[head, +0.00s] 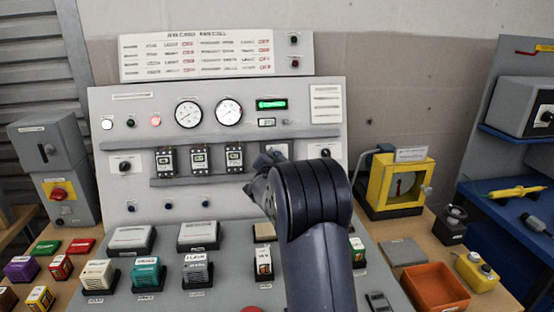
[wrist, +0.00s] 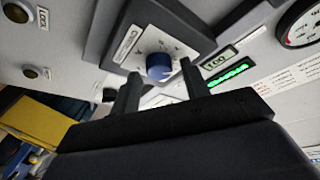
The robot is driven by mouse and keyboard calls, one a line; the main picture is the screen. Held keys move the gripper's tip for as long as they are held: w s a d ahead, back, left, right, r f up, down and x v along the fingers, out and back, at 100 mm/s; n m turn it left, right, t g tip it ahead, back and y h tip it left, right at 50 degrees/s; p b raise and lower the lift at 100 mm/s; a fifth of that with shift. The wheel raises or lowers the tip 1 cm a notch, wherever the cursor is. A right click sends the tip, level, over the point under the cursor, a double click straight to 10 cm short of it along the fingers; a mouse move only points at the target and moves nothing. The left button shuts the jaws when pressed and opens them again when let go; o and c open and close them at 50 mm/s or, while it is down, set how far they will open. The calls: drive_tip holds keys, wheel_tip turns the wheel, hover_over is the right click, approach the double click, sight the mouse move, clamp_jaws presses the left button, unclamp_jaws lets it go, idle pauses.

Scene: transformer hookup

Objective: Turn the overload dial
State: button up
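The overload dial (wrist: 159,66) shows in the wrist view as a round blue knob on a white scale plate in a dark square housing. My gripper (wrist: 160,70) is open, with one dark finger on each side of the knob. A gap seems to show between each finger and the knob; I cannot tell the depth. In the head view my gripper (head: 264,162) is at the right end of the panel's middle row, and my arm hides most of the dial there.
The grey panel (head: 140,110) carries gauges (head: 189,113), a lit green display (head: 271,104) and several relay modules (head: 200,158) left of my gripper. A small readout (wrist: 217,58) sits close to the right finger. A yellow-framed device (head: 397,184) and an orange bin (head: 436,288) stand at right.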

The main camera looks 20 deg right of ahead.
drive_tip(key=shift+o, duration=0.3)
drive_tip(key=shift+a, duration=0.1)
drive_tip(key=b+v, duration=0.1)
drive_tip(key=v, duration=0.9)
drive_tip(key=shift+s+a, duration=0.2)
drive_tip(key=shift+s, duration=0.15)
drive_tip(key=x, duration=1.1)
drive_tip(key=shift+p, duration=0.35)
drive_tip(key=shift+s, duration=0.1)
